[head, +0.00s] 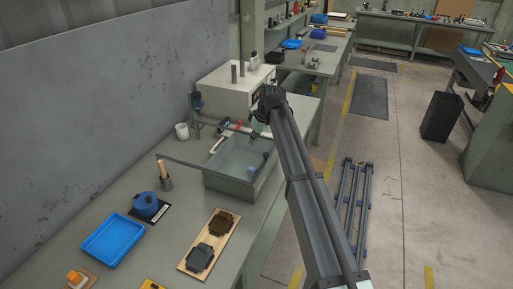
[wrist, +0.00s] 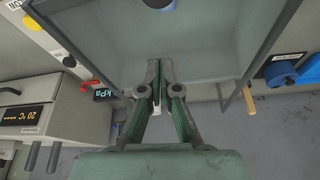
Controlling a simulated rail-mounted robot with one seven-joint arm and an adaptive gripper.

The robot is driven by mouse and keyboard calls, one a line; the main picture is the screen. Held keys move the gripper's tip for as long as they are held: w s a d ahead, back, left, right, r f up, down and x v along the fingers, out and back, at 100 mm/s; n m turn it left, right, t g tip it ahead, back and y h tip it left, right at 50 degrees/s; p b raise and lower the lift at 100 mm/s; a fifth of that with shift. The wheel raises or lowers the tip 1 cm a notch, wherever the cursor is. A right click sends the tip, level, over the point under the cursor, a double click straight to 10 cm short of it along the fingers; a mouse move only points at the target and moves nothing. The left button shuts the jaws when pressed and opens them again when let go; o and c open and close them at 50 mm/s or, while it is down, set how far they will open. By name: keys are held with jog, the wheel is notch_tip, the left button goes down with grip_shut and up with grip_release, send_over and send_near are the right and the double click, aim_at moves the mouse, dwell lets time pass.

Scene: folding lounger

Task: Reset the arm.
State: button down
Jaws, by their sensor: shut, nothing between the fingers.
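My arm (head: 312,207) reaches up from the bottom of the head view, out over the edge of the workbench. My gripper (head: 256,130) hangs above the open-topped grey tank (head: 226,187) on the bench. In the wrist view my gripper (wrist: 160,66) shows its two green-sided fingers meeting at the tips, shut with nothing between them. The tank's inside fills the top of that view beyond the fingertips. The head view does not show clearly how high the fingertips are above the tank.
Behind the tank stand a white box-shaped device (head: 232,90) and a white cup (head: 182,131). In front lie a blue tray (head: 112,240), a blue round object (head: 146,205) and a wooden board (head: 187,262) with dark parts. A grey wall (head: 90,110) backs the bench.

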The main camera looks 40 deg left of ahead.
jog(key=b+v, duration=0.2)
jog(key=v, duration=0.6)
jog(key=w+d+f+m+h, duration=0.1)
jog(key=d+f+m, duration=0.1)
jog(key=d+f, duration=0.95)
jog(key=w+d+f+m+h, duration=0.1)
jog(key=w+d+f+m, duration=0.15)
jog(key=d+f, duration=0.9)
jog(key=s+d+f+m+g+h, duration=0.15)
jog(key=s+d+f, duration=0.25)
jog(key=d+f, duration=0.6)
jog(key=s+d+f+m, duration=0.3)
jog(key=d+f, duration=0.4)
jog(key=f, duration=0.4)
jog(key=s+d+f+m+g, duration=0.1)
jog(key=s+d+f+m, duration=0.2)
jog(key=s+d+f, duration=0.45)
jog(key=s+d+f+m+g, duration=0.15)
jog(key=s+d+f, duration=0.35)
jog(key=s+d, duration=0.5)
jog(key=s+d+f+m+g, duration=0.1)
jog(key=s+d, duration=0.4)
jog(key=s, duration=0.6)
jog(key=s+d+f+m+g, duration=0.1)
jog(key=s+d+m, duration=0.3)
jog(key=s, duration=0.7)
jog(key=shift+s+d+f, duration=0.2)
jog(key=shift+d+f, duration=0.15)
jog(key=shift+d, duration=0.4)
